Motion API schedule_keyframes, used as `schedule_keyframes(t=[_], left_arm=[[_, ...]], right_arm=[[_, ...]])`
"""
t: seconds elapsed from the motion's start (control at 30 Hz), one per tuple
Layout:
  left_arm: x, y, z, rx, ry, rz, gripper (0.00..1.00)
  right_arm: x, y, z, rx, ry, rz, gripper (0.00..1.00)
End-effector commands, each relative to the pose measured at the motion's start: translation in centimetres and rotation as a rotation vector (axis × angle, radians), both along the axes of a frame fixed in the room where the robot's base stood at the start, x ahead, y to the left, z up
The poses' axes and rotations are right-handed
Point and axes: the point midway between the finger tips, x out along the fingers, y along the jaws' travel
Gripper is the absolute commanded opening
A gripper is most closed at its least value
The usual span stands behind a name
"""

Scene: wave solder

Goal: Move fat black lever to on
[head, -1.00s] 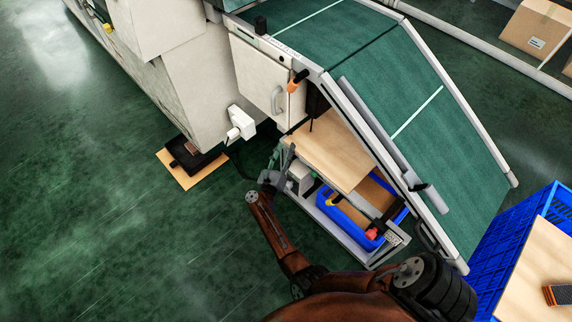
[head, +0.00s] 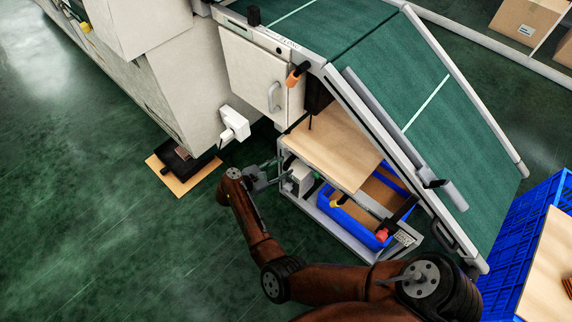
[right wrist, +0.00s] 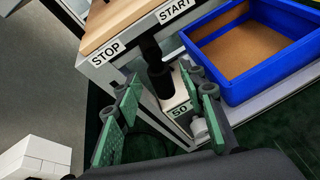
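The fat black lever (right wrist: 160,82) shows in the right wrist view, pointing up from a pale block below the STOP label (right wrist: 105,53) and START label (right wrist: 174,9). My right gripper (right wrist: 163,98) is open, with green-padded fingers on both sides of the lever in the picture. I see no clear contact, and the depth between pads and lever is hard to judge. In the head view my right gripper (head: 270,173) is left of the low frame under the conveyor. I cannot pick out the lever clearly there. My left gripper is not in view.
A blue bin (head: 348,225) sits in the frame beside a wooden board (head: 330,147). The sloping green conveyor (head: 440,130) rises above. A white machine cabinet (head: 255,75) stands behind, and a blue crate (head: 515,235) is at right. The green floor at left is mostly clear.

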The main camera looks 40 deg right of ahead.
Motion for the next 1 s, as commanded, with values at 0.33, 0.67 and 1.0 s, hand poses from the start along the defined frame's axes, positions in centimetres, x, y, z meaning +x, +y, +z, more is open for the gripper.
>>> schedule_keyframes(t=[0.33, 0.67, 1.0], left_arm=[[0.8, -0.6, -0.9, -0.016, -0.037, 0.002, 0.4], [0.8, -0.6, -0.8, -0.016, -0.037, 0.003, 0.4], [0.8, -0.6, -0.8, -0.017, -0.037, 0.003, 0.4]], right_arm=[[-0.2, -2.7, -1.0, -0.002, 0.002, -0.001, 0.37], [-0.2, -2.7, -1.0, -0.002, 0.002, -0.001, 0.29], [-0.2, -2.7, -1.0, -0.002, 0.002, -0.001, 0.06]])
